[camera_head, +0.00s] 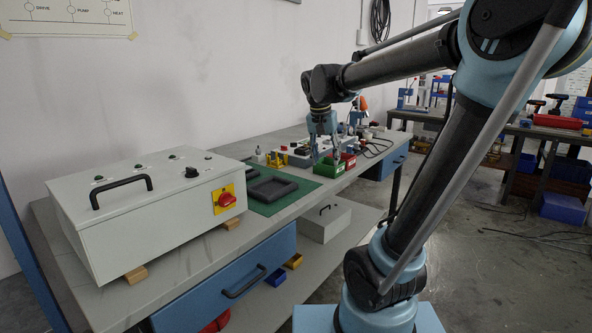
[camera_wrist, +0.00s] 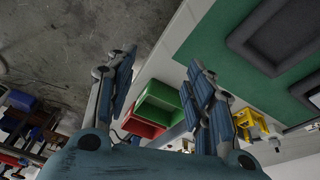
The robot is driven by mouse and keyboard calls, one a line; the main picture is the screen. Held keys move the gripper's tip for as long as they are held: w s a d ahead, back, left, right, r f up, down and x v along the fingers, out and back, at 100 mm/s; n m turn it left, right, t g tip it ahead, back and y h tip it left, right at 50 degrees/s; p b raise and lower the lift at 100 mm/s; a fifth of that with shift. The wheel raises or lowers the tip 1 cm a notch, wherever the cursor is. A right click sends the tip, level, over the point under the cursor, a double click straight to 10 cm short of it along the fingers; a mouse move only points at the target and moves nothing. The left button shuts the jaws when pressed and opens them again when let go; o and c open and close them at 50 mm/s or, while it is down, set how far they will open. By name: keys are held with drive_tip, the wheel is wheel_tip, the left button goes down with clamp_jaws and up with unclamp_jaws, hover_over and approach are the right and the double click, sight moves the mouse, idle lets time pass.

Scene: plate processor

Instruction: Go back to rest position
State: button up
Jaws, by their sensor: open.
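My gripper (camera_head: 327,150) hangs from the arm above the far part of the workbench, over the green and red bins. In the wrist view my gripper (camera_wrist: 160,95) is open, with its two fingers apart and nothing between them. The green bin (camera_wrist: 158,103) and the red bin (camera_wrist: 140,127) show beyond the fingers. In the head view the green bin (camera_head: 328,168) and the red bin (camera_head: 349,160) stand near the bench's front edge, close to the fingers. I cannot tell the exact gap between fingers and bins.
A grey control box (camera_head: 150,205) with a black handle and red switch stands on the near bench. A black tray (camera_head: 272,189) lies on a green mat (camera_head: 292,204). A yellow object (camera_head: 276,160) stands behind. Open floor (camera_head: 500,250) lies to the right.

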drive_tip(key=s+d+f+n+y, duration=0.1)
drive_tip(key=s+d+f, duration=0.3)
drive_tip(key=s+f, duration=0.5)
drive_tip(key=s+d+f+n, duration=0.3)
drive_tip(key=s+d+f, duration=0.2)
drive_tip(key=s+f, duration=0.5)
drive_tip(key=shift+s+d+y, duration=0.15)
drive_tip(key=shift+s+y, duration=0.25)
drive_tip(key=shift+s, duration=0.85)
drive_tip(key=c, duration=0.3)
drive_tip(key=shift+c, duration=0.3)
